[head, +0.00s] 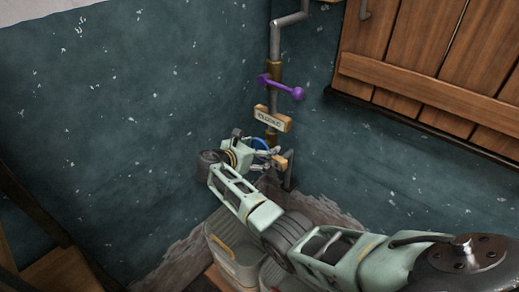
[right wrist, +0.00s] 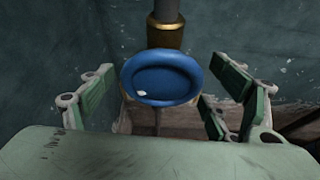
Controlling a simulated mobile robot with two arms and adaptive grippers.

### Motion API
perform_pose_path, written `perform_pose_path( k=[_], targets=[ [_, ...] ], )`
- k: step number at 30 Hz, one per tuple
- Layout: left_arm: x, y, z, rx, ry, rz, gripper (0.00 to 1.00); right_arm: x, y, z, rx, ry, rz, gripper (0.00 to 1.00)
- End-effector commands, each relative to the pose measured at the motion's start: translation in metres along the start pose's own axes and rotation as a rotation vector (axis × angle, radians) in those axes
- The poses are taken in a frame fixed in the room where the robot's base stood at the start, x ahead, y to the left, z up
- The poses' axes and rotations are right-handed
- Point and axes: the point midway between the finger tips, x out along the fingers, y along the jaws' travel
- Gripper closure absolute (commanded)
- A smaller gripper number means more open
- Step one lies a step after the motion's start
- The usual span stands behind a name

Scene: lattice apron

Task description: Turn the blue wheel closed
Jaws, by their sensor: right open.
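The blue wheel (right wrist: 160,77) is centred in the right wrist view, below a brass fitting (right wrist: 165,34) on a vertical pipe. A pale mark shows on its face. My right gripper (right wrist: 165,95) is open, with green-padded fingers to the left and right of the wheel. I see gaps between the pads and the rim; whether the wheel is deep between the fingers is hard to tell. In the head view the wheel (head: 261,144) is mostly hidden behind my right gripper (head: 264,156). My left gripper is not in view.
Above the wheel, the pipe carries a small lettered plate (head: 272,118) and a purple lever (head: 284,87). Dark green walls meet behind it. A wooden shutter (head: 430,70) is at the upper right. Pale bins (head: 232,255) stand below my right arm.

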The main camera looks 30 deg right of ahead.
Motion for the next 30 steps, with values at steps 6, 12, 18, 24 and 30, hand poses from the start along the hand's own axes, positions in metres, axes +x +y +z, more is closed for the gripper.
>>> perform_pose_path(
  k=[6, 12, 18, 24, 30],
  targets=[
    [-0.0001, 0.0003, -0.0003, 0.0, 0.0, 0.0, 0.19, 0.0003, 0.0, 0.0002, 0.001, 0.0, 0.0, 0.19],
    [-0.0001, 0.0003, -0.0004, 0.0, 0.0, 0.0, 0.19, 0.0, 0.0, 0.0001, 0.001, 0.0, 0.0, 0.37],
    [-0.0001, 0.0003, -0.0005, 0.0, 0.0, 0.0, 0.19, -0.0001, 0.0002, 0.0, 0.001, 0.001, 0.001, 0.54],
    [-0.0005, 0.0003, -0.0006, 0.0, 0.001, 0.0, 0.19, -0.0003, 0.0004, 0.0002, 0.003, 0.001, 0.002, 0.63],
    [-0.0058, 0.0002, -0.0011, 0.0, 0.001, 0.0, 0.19, -0.0008, 0.0003, 0.0017, 0.044, 0.0, 0.019, 0.63]
  ],
)
